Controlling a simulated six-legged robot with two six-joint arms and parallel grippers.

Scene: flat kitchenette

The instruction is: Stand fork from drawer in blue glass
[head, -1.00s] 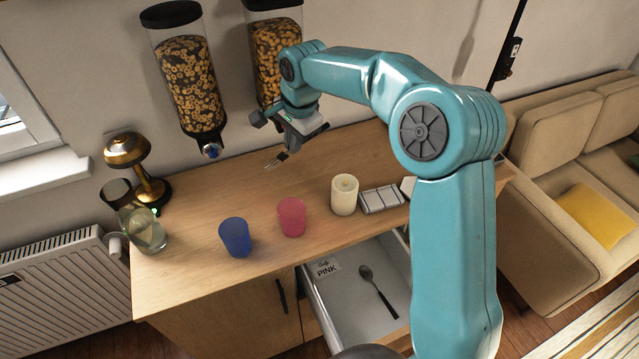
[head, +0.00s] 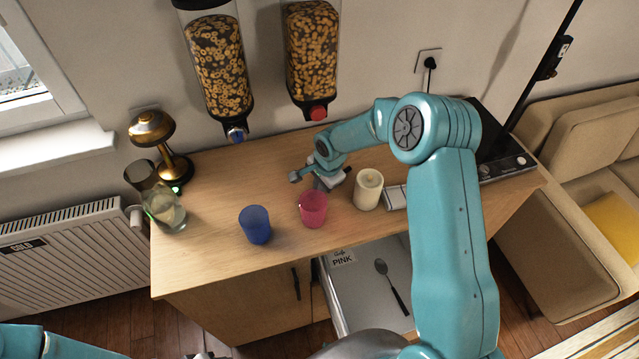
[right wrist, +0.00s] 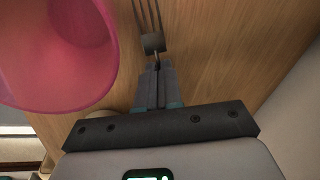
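The blue glass (head: 255,226) stands upright on the wooden counter, left of the pink glass (head: 313,209). My right gripper (head: 321,184) is low over the counter just behind the pink glass. In the right wrist view my right gripper (right wrist: 157,88) is shut on the fork (right wrist: 152,40), whose tines point away from the fingers. The pink glass is close beside the fork there (right wrist: 55,50); I cannot tell whether they touch. The fork is not clear in the head view. The drawer (head: 362,285) is open and holds a spoon (head: 391,286). My left arm shows at the lower left; its fingers are not clear.
A cream candle (head: 368,191) stands right of the pink glass. A clear glass (head: 165,210) and a brass lamp (head: 160,145) are at the left end. Two cereal dispensers (head: 219,65) hang above the counter's back. The counter around the blue glass is clear.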

